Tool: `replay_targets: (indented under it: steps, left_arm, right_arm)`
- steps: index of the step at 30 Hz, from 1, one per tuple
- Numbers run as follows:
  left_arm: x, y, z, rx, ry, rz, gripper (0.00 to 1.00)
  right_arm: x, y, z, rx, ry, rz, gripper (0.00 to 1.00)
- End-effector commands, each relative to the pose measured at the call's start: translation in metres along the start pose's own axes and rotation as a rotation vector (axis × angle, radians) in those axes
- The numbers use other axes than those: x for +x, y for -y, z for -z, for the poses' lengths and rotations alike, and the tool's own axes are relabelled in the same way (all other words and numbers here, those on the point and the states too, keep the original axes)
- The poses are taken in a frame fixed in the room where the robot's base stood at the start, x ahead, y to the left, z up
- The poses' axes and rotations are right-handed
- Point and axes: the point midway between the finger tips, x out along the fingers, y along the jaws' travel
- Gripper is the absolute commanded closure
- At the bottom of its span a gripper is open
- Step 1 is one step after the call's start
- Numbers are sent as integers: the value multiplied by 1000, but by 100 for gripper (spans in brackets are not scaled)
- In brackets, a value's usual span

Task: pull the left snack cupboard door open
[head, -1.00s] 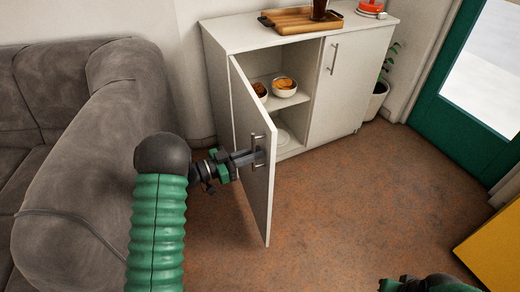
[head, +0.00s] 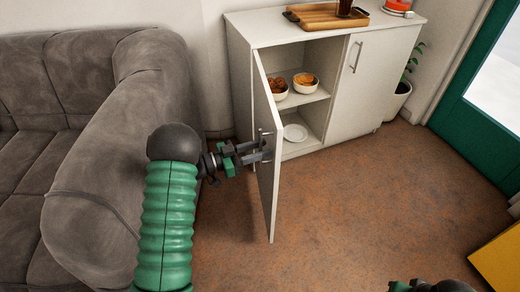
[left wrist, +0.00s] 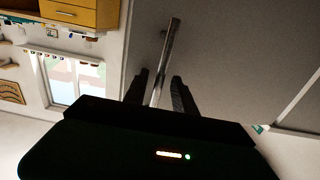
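The left snack cupboard door (head: 268,195) stands wide open, swung out from the white cupboard (head: 237,75). Its bar handle (head: 263,137) is on the outer face, which is turned to the left. My left gripper (head: 263,150) is at this handle. In the left wrist view the handle bar (left wrist: 168,55) runs between the two fingers of my left gripper (left wrist: 159,84), with a gap on each side, so the gripper looks open around it. My right gripper (head: 432,286) shows only in part at the bottom edge; its fingers are unclear.
Bowls of snacks (head: 305,83) and a white plate (head: 295,132) stand on the cupboard's shelves. The right door (head: 370,90) is closed. A grey sofa (head: 95,110) is on the left. A yellow block-like thing (head: 500,260) is at lower right. The floor (head: 360,190) before the cupboard is clear.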

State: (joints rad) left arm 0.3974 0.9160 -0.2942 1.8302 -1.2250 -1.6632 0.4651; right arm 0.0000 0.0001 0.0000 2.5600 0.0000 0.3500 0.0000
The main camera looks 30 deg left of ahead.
Motion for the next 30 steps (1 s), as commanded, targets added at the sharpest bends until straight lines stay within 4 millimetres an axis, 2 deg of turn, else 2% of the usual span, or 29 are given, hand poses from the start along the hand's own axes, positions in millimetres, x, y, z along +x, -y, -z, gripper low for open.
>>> replay_targets:
  steps: [8, 15, 19, 30]
  left_arm:
    - [-6, 0, 1, 0, 0, 1, 68]
    - [-52, 2, 1, -4, 0, 5, 68]
    - [-70, 2, 0, -2, 0, 2, 68]
    - [-75, 1, -2, -1, -1, 0, 68]
  right_arm:
    - [-2, 0, 1, 0, 0, 0, 100]
    - [-16, 0, 4, 0, 0, 0, 100]
    - [-19, 0, 4, 0, 0, 0, 100]
    - [-19, 0, 4, 0, 0, 0, 100]
